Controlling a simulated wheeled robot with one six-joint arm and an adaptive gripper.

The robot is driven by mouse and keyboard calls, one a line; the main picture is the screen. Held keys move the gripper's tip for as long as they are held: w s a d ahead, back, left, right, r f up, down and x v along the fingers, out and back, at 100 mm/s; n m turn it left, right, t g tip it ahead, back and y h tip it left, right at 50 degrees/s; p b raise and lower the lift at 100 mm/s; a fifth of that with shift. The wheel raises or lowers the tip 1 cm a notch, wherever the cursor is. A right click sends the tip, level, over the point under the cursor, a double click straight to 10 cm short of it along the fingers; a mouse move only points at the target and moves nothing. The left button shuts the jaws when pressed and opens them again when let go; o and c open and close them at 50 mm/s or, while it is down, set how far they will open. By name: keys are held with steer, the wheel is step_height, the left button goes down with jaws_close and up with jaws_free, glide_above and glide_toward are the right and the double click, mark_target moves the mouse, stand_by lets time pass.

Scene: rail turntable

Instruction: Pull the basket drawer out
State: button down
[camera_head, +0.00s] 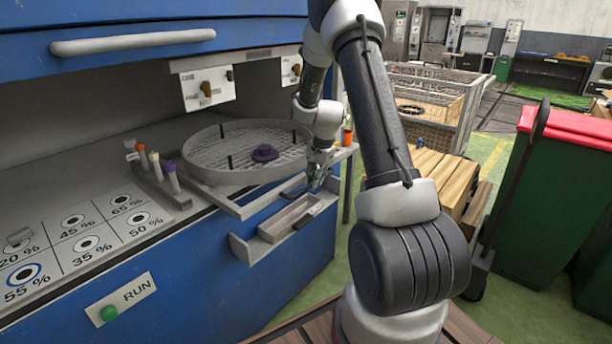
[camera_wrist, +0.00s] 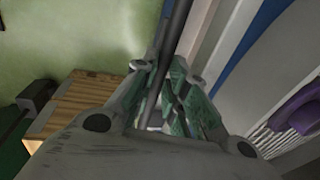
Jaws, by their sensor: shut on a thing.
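The basket drawer is a round grey basket (camera_head: 205,160) with a mesh floor, set in the opening of the blue machine. A purple part (camera_head: 264,153) lies on the mesh and also shows at the right edge of the wrist view. A grey bar (camera_head: 240,208) runs along the front of the drawer. My gripper (camera_head: 317,178) is at the right part of this front edge. In the wrist view the gripper (camera_wrist: 166,90) is shut, with a grey bar (camera_wrist: 176,35) running between its fingers. My fingers hide part of the bar.
A small open tray (camera_head: 290,218) juts from the blue front below the bar. Colored plungers (camera_head: 157,167) stand in a rack at the left. A wooden pallet (camera_head: 450,178) and a red-lidded green bin (camera_head: 545,190) are at the right. Green floor shows between machine and pallet.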

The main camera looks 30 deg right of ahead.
steer(key=s+d, duration=0.5)
steer(key=s, duration=1)
steer(key=shift+d, duration=0.2)
steer(key=c, duration=1.5)
jaws_free()
steer(key=shift+o, duration=0.2)
step_height(320, 180, up, 12)
steer(key=s, duration=0.2)
steer(key=shift+d, duration=0.4)
steer(key=shift+f, duration=0.1)
